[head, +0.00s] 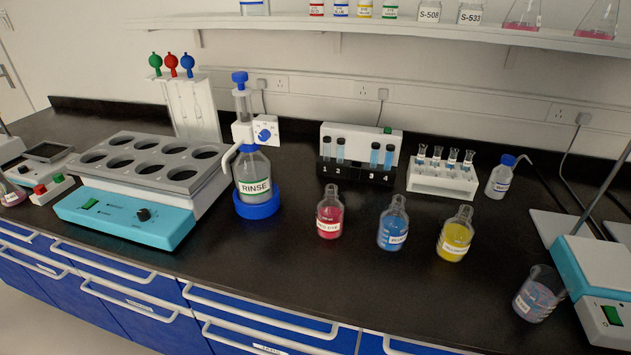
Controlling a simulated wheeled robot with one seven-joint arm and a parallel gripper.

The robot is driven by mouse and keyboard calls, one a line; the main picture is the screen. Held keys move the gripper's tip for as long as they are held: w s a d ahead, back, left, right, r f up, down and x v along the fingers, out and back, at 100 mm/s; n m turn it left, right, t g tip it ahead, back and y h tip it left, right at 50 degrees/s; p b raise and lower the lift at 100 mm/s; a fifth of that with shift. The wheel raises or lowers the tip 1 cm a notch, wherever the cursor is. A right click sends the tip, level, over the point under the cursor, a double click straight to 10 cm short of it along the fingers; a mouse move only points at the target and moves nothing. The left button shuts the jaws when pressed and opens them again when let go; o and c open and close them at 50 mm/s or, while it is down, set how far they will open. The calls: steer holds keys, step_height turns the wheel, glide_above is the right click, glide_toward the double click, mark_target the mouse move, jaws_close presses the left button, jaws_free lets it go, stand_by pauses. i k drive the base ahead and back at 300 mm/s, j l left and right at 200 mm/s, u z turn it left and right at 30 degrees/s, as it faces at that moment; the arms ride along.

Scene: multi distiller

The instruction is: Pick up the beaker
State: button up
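A clear glass beaker (539,294) stands on the black bench near its front edge, at the lower right of the head view. It has a white label and appears to hold a pale bluish liquid. It stands just left of a white and teal device and looks slightly tilted in this wide view. My gripper is not in view, so its position and state do not show.
Red (329,215), blue (393,226) and yellow (455,236) bottles stand left of the beaker. The teal hotplate device (597,272) is close on its right. A wash bottle (499,178) stands behind. A shelf (400,30) overhangs the back. Bare bench lies left of the beaker.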

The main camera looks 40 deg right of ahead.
mark_target(546, 287)
steer(key=k+j+z, duration=0.1)
steer(key=z, duration=1.3)
steer(key=k+u, duration=0.2)
steer(key=u, duration=0.2)
steer(key=k+u, duration=0.25)
steer(key=u, duration=0.15)
steer(key=k+u, duration=0.2)
steer(key=u, duration=0.15)
